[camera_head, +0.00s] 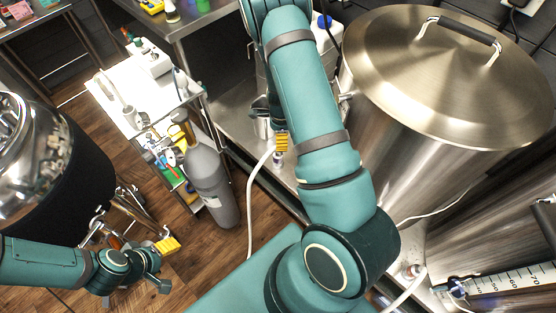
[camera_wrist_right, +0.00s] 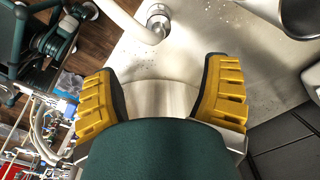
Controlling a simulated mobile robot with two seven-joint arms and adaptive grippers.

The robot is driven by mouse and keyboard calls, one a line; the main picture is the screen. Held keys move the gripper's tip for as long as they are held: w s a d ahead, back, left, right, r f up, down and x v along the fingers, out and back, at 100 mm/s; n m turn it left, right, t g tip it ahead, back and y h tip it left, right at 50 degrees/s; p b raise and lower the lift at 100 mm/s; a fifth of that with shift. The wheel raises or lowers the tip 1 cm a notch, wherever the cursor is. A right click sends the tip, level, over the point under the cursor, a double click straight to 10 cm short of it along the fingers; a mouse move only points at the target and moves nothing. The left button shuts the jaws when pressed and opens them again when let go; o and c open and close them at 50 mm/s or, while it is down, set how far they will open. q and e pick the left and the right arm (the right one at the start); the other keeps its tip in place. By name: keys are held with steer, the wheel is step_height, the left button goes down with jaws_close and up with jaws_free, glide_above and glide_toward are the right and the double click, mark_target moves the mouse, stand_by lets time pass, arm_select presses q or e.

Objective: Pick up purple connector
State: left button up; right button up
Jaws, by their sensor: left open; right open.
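No clearly purple connector can be picked out. A white hose (camera_head: 252,195) runs over the steel surface to a small fitting (camera_head: 279,159) just below a yellow finger of my right gripper; its colour is hard to tell. In the right wrist view, a metallic hose end fitting (camera_wrist_right: 158,21) lies above and beyond the fingertips, apart from them. My right gripper (camera_wrist_right: 160,78) is open and empty over the steel surface; in the head view my right arm hides most of it. My left gripper (camera_head: 172,262) is open and empty at lower left, over the floor.
A large lidded steel vessel (camera_head: 440,75) stands on the right. A white-topped cart (camera_head: 125,95) with small items and a grey gas cylinder (camera_head: 210,185) are at left centre. A dark-jacketed vessel (camera_head: 60,165) stands far left.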

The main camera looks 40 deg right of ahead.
mark_target(278, 157)
step_height(278, 157, down, 8)
steer(key=shift+r+b, duration=0.1)
steer(key=shift+b, duration=0.95)
steer(key=shift+w+a+f+b, duration=0.15)
steer(key=shift+f+b, duration=0.15)
steer(key=shift+f, duration=0.6)
steer(key=shift+w+a+f+b, duration=0.1)
steer(key=shift+f+b, duration=0.25)
steer(key=shift+f, duration=0.6)
steer(key=shift+w+a+f+b, duration=0.15)
steer(key=shift+f+b, duration=0.15)
steer(key=shift+f, duration=0.6)
steer(key=shift+s+r, duration=0.1)
jaws_close()
